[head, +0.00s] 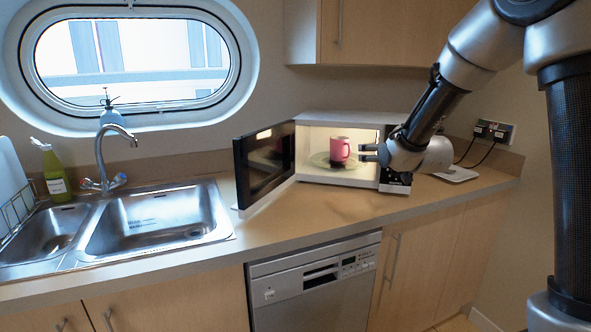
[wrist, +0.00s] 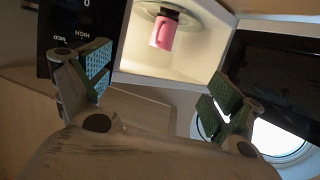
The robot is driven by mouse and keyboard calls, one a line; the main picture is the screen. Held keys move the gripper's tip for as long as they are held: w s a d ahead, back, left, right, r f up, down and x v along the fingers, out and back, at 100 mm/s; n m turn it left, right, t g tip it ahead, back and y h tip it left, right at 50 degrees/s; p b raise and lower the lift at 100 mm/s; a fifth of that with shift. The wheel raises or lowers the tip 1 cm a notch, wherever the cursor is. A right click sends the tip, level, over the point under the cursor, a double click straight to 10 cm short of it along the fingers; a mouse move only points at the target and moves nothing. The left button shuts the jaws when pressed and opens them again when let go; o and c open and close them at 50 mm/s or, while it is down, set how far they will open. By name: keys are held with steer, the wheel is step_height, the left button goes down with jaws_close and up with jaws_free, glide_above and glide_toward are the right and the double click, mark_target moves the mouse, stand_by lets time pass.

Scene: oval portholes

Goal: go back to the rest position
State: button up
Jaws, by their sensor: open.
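My gripper (head: 369,152) is at the front of the open microwave, at the right side of its opening in the head view. In the wrist view my gripper (wrist: 160,98) has its two green-padded fingers spread wide with nothing between them. A pink mug (head: 339,149) stands on the glass turntable (head: 322,161) inside the lit microwave (head: 318,119). The mug also shows in the wrist view (wrist: 162,33), beyond the fingers and apart from them. My arm hides part of the microwave's right side.
The microwave door (head: 265,160) hangs open to the left. A double sink (head: 150,220) with a tap (head: 103,160) and a green bottle (head: 55,172) is further left. A wall cupboard (head: 365,32) is above. The counter (head: 300,218) before the microwave is clear.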

steer(key=s+d+g, duration=0.3)
steer(key=s, duration=1.1)
steer(key=s+d+m+g+h, duration=0.1)
steer(key=s+d+g, duration=0.3)
steer(key=s, duration=1)
steer(key=s+d+g+h, duration=0.1)
steer(key=s+d+g, duration=0.2)
steer(key=s, duration=1.1)
steer(key=shift+s+d+r+m, duration=0.3)
steer(key=shift+d+m, duration=0.1)
steer(key=shift+d, duration=0.15)
steer(key=shift+w, duration=0.1)
steer(key=shift+c, duration=0.4)
